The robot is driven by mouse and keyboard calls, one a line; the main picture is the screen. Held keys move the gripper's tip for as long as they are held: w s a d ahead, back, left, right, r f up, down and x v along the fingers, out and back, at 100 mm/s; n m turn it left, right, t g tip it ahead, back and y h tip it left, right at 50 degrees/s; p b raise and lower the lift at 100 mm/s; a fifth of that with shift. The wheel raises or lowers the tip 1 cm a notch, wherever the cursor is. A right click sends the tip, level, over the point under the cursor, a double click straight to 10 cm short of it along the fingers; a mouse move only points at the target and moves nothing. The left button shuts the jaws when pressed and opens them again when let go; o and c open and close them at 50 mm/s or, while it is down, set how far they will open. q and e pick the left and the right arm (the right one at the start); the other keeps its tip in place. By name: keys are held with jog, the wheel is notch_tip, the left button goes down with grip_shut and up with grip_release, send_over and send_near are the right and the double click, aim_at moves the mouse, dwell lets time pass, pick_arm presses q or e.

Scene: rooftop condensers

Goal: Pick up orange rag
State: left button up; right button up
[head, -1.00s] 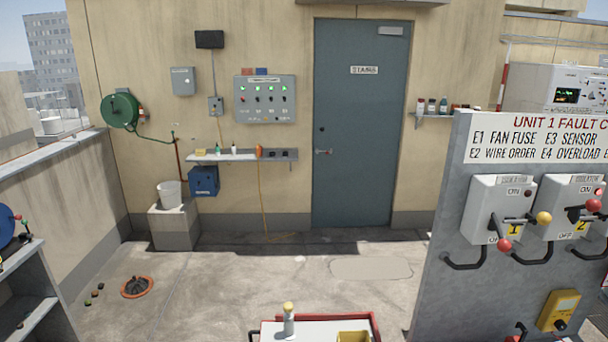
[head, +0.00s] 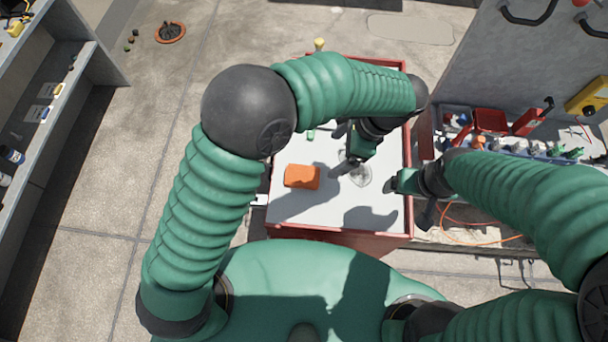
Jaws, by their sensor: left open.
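The orange rag (head: 301,177) is a small folded block lying on the white top of the red-rimmed cart (head: 287,216), left of its middle. My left gripper (head: 343,150) is open and empty over the cart, up and to the right of the rag and apart from it. My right gripper (head: 402,196) is over the cart's right edge, farther from the rag. The picture does not show clearly how far its fingers are apart. The rag is fully in view; my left arm hides the far part of the cart top.
A clear, round object (head: 359,176) lies right of the rag. A bottle with a yellow top (head: 319,44) stands at the cart's far edge. A bench with a red bin (head: 490,121) and several small items is on the right. Shelves (head: 62,90) stand on the left.

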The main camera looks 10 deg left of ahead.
pick_arm(q)
send_over(306, 175)
jog(key=d, duration=0.3)
jog(key=f, duration=0.9)
jog(key=shift+w+a+f+p, duration=0.15)
jog(key=shift+w+p, duration=0.1)
jog(key=shift+p, duration=0.15)
jog(key=x, duration=0.1)
jog(key=p+x, duration=0.1)
jog(key=x, duration=0.3)
jog(key=shift+s+a+f, duration=0.1)
jog(key=shift+s, duration=0.2)
jog(key=shift+w+a+f, duration=0.1)
jog(key=shift+a+f, duration=0.05)
jog(key=shift+f, duration=0.05)
jog(key=c, duration=1.4)
jog(key=shift+c, duration=0.2)
pick_arm(e)
jog(key=shift+a+r, duration=0.25)
jog(key=shift+r, duration=0.85)
pick_arm(q)
jog(key=shift+r, duration=0.2)
pick_arm(e)
jog(key=shift+r, duration=0.1)
